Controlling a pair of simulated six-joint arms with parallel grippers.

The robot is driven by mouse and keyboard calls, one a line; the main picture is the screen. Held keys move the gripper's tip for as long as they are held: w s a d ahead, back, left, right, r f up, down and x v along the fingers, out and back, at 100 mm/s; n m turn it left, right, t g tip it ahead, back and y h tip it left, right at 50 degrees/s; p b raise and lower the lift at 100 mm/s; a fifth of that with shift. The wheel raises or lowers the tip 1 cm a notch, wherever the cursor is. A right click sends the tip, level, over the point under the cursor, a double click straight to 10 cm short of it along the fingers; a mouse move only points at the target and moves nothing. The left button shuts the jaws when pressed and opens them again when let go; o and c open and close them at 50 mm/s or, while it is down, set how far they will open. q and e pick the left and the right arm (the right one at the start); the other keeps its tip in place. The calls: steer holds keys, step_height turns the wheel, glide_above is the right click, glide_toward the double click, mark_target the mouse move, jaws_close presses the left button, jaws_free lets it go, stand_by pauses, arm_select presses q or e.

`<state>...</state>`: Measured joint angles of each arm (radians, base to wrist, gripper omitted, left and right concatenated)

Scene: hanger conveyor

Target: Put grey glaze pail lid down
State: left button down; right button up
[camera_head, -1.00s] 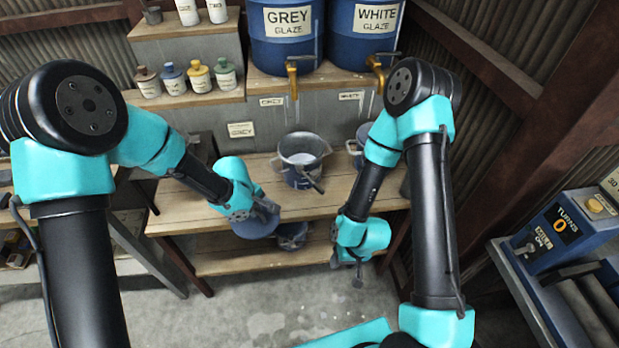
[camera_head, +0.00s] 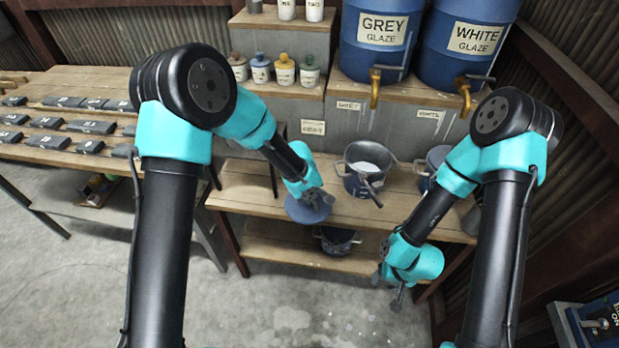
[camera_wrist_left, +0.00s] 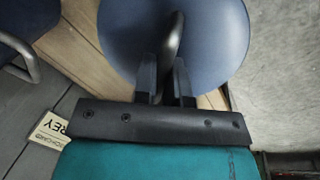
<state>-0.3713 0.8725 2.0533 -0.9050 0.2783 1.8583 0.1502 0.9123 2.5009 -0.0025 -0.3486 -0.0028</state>
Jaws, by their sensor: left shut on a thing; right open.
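The grey glaze pail lid (camera_head: 306,210) is a round blue-grey disc at the front edge of the upper bench shelf in the head view. My left gripper (camera_head: 316,198) is shut on its handle. In the left wrist view the fingers (camera_wrist_left: 166,80) close around the curved handle of the lid (camera_wrist_left: 215,45). I cannot tell whether the lid touches the shelf. An open pail (camera_head: 364,168) with pale contents and a tool in it stands on the shelf, right of the lid. My right gripper (camera_head: 388,290) is open and empty, in front of the bench.
The grey glaze barrel (camera_head: 384,35) and the white glaze barrel (camera_head: 468,38) stand behind with brass taps. A second pail (camera_head: 432,163) is partly hidden by my right arm. Another pail (camera_head: 337,240) sits on the lower shelf (camera_head: 275,245). Bare wood shows left of the lid (camera_head: 240,180).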

arm_select(q)
steer(key=w, duration=0.7)
steer(key=w+f, duration=0.1)
steer(key=w, duration=0.3)
steer(key=shift+w, duration=0.15)
steer(key=shift+w+f, duration=0.1)
steer(key=shift+w, duration=0.15)
steer(key=shift+f, duration=1.7)
steer(key=shift+f, duration=0.1)
steer(key=c, duration=1.2)
jaws_free()
steer(key=r, duration=0.4)
steer(key=s+a+r, duration=0.1)
steer(key=r, duration=0.3)
steer(key=a+r, duration=0.1)
steer(key=r, duration=0.3)
steer(key=shift+s, duration=0.15)
